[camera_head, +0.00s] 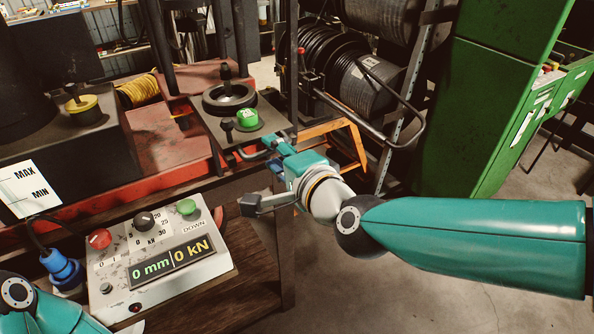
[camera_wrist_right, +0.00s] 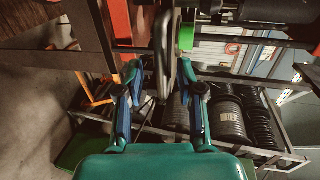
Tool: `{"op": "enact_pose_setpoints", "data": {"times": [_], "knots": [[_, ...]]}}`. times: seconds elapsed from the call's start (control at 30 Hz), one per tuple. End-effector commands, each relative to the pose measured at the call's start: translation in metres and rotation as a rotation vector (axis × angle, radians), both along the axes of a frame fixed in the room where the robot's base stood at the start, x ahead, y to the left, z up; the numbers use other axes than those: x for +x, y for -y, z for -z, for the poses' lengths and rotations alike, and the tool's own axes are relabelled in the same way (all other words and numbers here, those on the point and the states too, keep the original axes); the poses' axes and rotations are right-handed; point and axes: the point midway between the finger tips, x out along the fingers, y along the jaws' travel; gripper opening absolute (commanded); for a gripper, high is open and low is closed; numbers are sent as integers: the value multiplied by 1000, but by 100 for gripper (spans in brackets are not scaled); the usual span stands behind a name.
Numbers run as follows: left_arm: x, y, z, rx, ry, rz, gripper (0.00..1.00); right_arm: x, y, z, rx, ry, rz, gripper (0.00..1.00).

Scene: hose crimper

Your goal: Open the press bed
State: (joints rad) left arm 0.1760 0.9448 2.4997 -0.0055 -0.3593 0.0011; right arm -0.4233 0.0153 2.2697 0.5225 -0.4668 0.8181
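The press bed (camera_head: 218,122) is a dark plate in the middle of the camera_head view. My right gripper (camera_head: 262,149) is at the bed's near right edge. In the right wrist view my right gripper (camera_wrist_right: 161,84) has its two fingers apart, with a dark, narrow, rounded bar (camera_wrist_right: 163,48) between them. Gaps show on both sides of the bar, and I cannot tell exactly how it joins the bed. Part of my left arm is at the lower left; its gripper is out of view.
A control box (camera_head: 153,250) with red, black and green knobs reads 0 mm and 0 kN. It stands on a brown wooden surface (camera_head: 262,262) near my right arm. Hose reels (camera_head: 370,85) stand behind, with a green cabinet (camera_head: 490,95) to the right. Floor is free below my arm.

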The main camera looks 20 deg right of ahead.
Motion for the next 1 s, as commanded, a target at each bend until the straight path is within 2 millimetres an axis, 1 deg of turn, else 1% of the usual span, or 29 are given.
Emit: {"op": "enact_pose_setpoints", "data": {"times": [0.03, 0.3, 0.4, 0.5, 0.7, 1.0], "knots": [[0, 0, 0, 0, 0, 0, 64, -9, 2, -3, 0, 3, -1, 37], [0, 0, 0, 0, 0, 0, 64, -60, 17, -14, 3, 4, 0, 37], [0, 0, 0, 0, 0, 0, 64, -76, 21, -17, 2, 4, -1, 37], [0, 0, 0, 0, 0, 0, 64, -85, 24, -19, 1, 2, 0, 37], [0, 0, 0, 0, 0, 0, 64, -94, 26, -19, -1, -2, 0, 37], [0, 0, 1, 0, 0, 0, 64, -95, 26, -19, -1, -2, 1, 37]]}}
